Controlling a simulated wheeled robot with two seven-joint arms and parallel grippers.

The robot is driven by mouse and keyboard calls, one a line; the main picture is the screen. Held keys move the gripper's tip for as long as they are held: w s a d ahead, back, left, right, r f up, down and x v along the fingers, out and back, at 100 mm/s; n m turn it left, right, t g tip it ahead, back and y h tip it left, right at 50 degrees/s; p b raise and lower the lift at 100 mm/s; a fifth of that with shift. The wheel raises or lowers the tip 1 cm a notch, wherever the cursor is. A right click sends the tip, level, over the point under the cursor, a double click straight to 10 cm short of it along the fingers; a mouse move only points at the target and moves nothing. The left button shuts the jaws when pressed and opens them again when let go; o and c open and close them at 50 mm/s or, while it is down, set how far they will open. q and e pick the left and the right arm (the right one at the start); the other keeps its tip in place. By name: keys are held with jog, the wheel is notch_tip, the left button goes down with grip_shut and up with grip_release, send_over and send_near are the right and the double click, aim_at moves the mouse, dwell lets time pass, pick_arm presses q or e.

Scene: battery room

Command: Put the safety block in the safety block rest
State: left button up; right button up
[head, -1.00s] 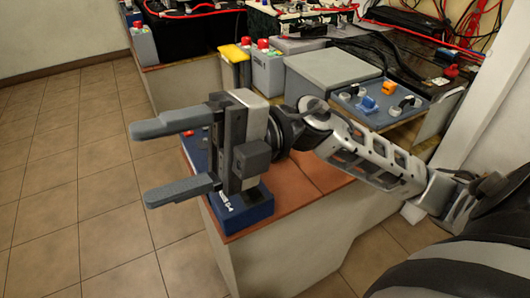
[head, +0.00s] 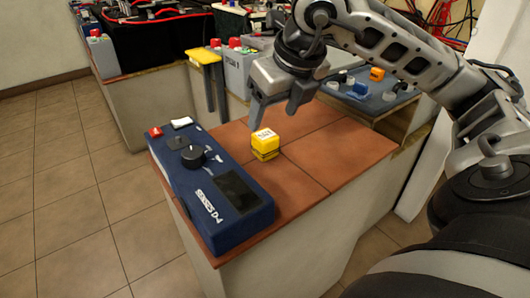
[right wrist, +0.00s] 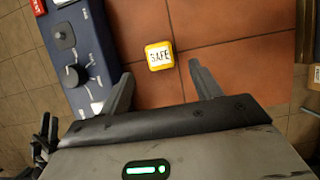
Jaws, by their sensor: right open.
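The safety block (head: 265,140) is a small yellow block with a white label on top. It stands on the red-brown tiled bench top (head: 310,150), just right of a blue device. In the right wrist view the block (right wrist: 159,56), labelled "SAFE", lies just beyond the fingertips, about midway between them. My right gripper (head: 275,116) is open and empty, pointing down above and slightly behind the block; it also shows in the right wrist view (right wrist: 160,72). My left gripper is not clearly in view. I cannot tell which thing is the safety block rest.
The blue device (head: 210,185) with a black knob stands along the bench's left edge. A yellow-topped object (head: 204,56) and a grey battery (head: 240,70) stand behind. The front right tiles are clear.

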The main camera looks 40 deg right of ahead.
aim_at(266, 134)
jog(key=x, duration=0.2)
jog(key=shift+w+f, duration=0.15)
jog(key=shift+f, duration=0.1)
jog(key=b+x, duration=0.2)
jog(key=x, duration=0.3)
jog(key=shift+b, duration=0.35)
jog(key=shift+c, duration=0.3)
jog(key=c, duration=1.1)
pick_arm(q)
jog(key=shift+w+d+r+n+t+h, duration=0.15)
jog(key=shift+d+r+n+t+h, duration=0.25)
jog(key=shift+r+n+h, duration=0.25)
pick_arm(e)
jog(key=shift+r, duration=0.1)
